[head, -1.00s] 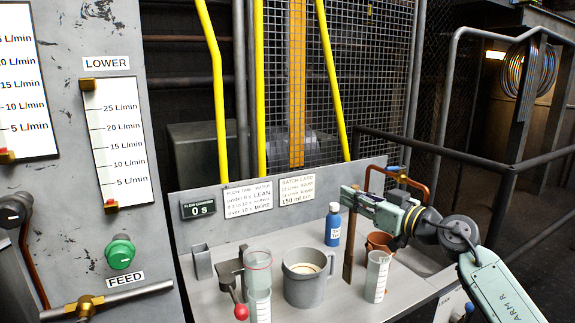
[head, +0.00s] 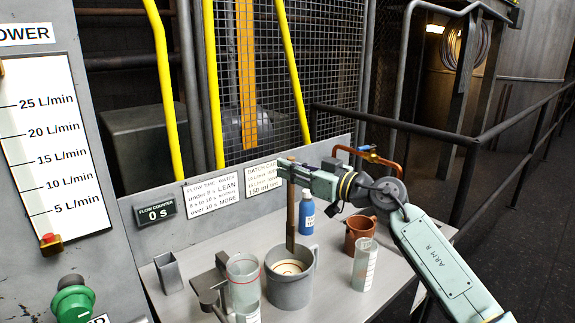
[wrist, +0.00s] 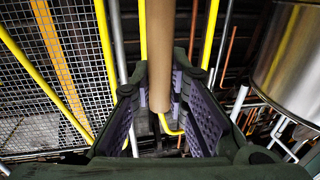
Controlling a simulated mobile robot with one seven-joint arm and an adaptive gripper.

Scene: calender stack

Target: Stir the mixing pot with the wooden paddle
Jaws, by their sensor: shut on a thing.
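The wooden paddle (head: 291,218) is upright, held near its top by my gripper (head: 285,170). In the wrist view its round handle (wrist: 160,50) stands between my two purple-padded fingers, which are shut on it. The grey mixing pot (head: 289,290) stands on the bench, with a pale cream, ringed round surface visible inside. The paddle's lower end is at the far side of the pot's opening in the head view. I cannot tell whether it is inside the rim or just behind it.
A clear cylinder (head: 243,281) stands close left of the pot. A sign panel (head: 212,205) backs the bench. An empty grey holder (head: 168,272) stands at left.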

